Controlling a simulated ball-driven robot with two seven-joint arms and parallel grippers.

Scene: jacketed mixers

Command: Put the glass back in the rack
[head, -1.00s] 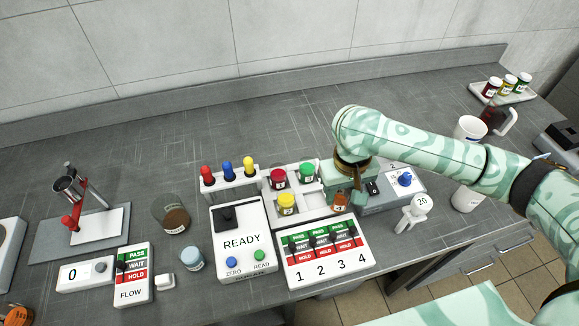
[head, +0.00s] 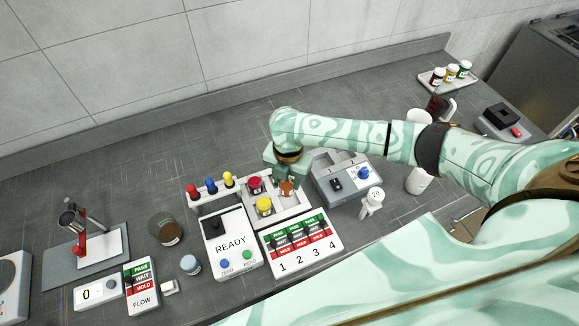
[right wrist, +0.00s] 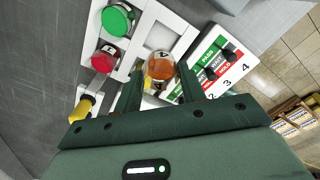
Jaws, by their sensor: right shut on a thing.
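A small glass with orange-brown contents (right wrist: 160,68) is between the fingers of my right gripper (right wrist: 158,88), which is shut on it. In the head view the right gripper (head: 286,178) points down over the right part of the white rack (head: 289,211), with the glass (head: 287,188) below it. The rack holds a red-capped jar (head: 254,184), a yellow-capped jar (head: 264,205) and a green-capped jar (right wrist: 118,20), which my gripper hides in the head view. The wrist view shows an empty square opening beside the glass. I cannot tell whether the glass touches the rack. My left gripper is out of view.
In front of the rack lies a numbered PASS/WAIT/HOLD panel (head: 302,244). Left is the READY box (head: 231,246), with red, blue and yellow-topped sticks behind it. Right is a grey device with a blue knob (head: 341,182). A white piece marked 20 (head: 372,202) stands further right.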

